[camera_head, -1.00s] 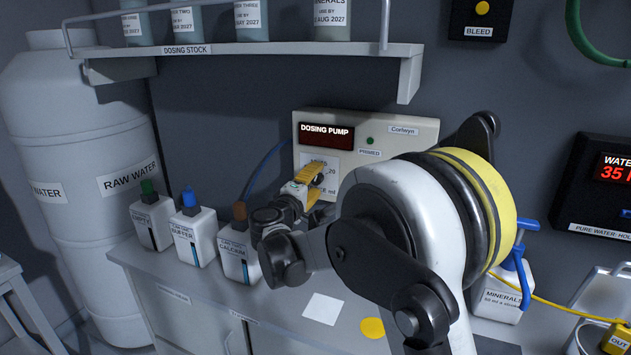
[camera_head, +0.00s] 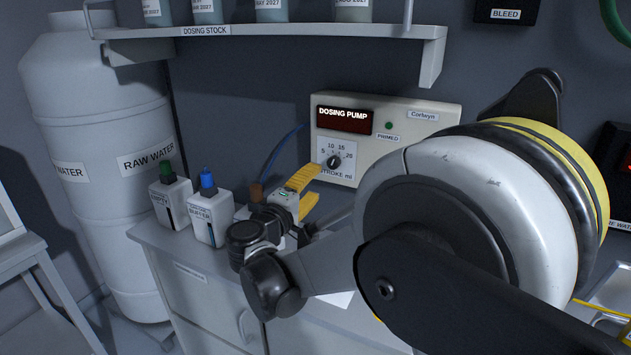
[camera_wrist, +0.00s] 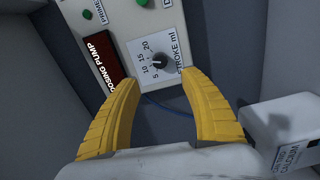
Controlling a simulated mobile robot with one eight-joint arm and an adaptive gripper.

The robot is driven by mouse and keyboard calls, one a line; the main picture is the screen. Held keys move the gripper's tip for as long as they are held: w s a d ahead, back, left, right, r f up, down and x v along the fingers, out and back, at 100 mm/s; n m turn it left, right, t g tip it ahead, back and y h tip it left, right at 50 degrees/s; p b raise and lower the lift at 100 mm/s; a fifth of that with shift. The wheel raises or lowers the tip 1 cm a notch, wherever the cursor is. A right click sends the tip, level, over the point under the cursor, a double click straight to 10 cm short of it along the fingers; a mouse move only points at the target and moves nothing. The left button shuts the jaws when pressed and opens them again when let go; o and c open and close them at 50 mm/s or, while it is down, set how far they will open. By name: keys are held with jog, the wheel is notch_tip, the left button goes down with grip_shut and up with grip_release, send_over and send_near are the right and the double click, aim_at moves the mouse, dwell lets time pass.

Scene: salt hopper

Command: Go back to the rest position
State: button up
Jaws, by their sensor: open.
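My gripper (camera_head: 305,190) has yellow fingers and is empty, in front of the dosing pump box (camera_head: 440,110). In the wrist view my gripper (camera_wrist: 160,105) shows its two fingers spread wide. The pump's stroke dial (camera_wrist: 159,63) lies beyond the gap between them, and nothing is between the fingers. In the head view the stroke dial (camera_head: 333,162) is uncovered, just right of and above the fingers. My arm hides the right part of the counter.
Two white bottles, one with a green cap (camera_head: 171,203) and one with a blue cap (camera_head: 207,210), stand left of my gripper. The calcium bottle (camera_wrist: 283,133) is close by. A shelf (camera_head: 260,38) hangs above. A raw water tank (camera_head: 95,110) stands at far left.

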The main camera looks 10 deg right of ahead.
jog(key=s+d+f+m+g+y, duration=0.2)
jog(key=s+d+g, duration=0.1)
jog(key=s+d, duration=0.25)
jog(key=s+d+f+m+g+y, duration=0.1)
jog(key=s+d+f+m+g, duration=0.1)
jog(key=s+d, duration=0.35)
jog(key=s+a+f+m+g+y, duration=0.1)
jog(key=s+a+f+m+y, duration=0.1)
jog(key=s, duration=0.8)
jog(key=s+a+f+m+g+y+b, duration=0.1)
jog(key=s+f+m+y, duration=0.2)
jog(key=s, duration=0.8)
notch_tip(320, 180, down, 2)
jog(key=y, duration=0.2)
jog(key=shift+a+f+m+y, duration=0.2)
jog(key=shift+a+m+y, duration=0.1)
jog(key=shift+a+m, duration=0.1)
